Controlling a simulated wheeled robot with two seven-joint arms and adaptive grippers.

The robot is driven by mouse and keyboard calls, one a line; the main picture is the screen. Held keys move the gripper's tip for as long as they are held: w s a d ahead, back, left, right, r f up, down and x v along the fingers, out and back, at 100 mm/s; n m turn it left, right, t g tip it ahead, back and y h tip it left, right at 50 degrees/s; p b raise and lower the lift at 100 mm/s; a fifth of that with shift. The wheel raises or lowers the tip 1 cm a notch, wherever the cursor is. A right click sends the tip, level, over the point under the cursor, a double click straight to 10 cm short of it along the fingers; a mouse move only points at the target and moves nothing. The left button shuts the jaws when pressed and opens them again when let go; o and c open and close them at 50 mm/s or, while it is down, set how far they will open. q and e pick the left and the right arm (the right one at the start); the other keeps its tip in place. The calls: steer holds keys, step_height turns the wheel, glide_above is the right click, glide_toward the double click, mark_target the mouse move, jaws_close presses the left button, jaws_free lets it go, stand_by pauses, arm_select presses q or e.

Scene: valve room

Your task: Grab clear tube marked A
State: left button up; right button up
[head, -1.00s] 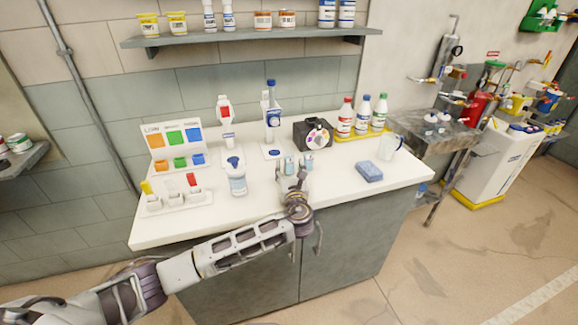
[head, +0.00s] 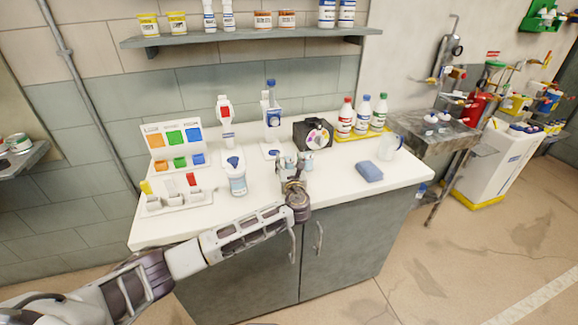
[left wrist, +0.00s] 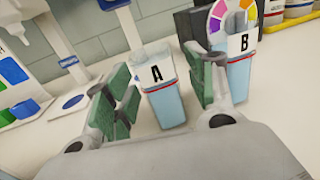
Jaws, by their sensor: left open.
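The clear tube marked A (left wrist: 164,92) stands upright on the white bench in the left wrist view, with pale blue liquid, a red line and a black letter on a white label. My left gripper (left wrist: 166,98) is open, with one green-padded finger to the left of tube A and the other to its right. In the head view the left gripper (head: 292,172) reaches over the bench at the tubes and partly hides them. A similar tube marked B (left wrist: 239,66) stands to the right, just beyond the right finger. My right gripper is not in view.
A blue sponge (head: 369,171) and a clear jug (head: 390,146) are on the right of the bench. A white bottle (head: 236,177) stands left of the gripper. A black box with a colour wheel (head: 312,134) stands behind the tubes. The bench's front edge is mostly clear.

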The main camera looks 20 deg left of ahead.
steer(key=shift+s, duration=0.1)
arm_select(q)
steer(key=shift+c, duration=0.9)
steer(key=c, duration=1)
steer(key=shift+r, duration=0.1)
steer(key=shift+r, duration=0.55)
step_height(320, 180, up, 9)
steer(key=p, duration=0.1)
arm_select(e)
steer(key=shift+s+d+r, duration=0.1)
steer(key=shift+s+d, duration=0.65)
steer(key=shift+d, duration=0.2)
arm_select(q)
steer(key=shift+f, duration=0.1)
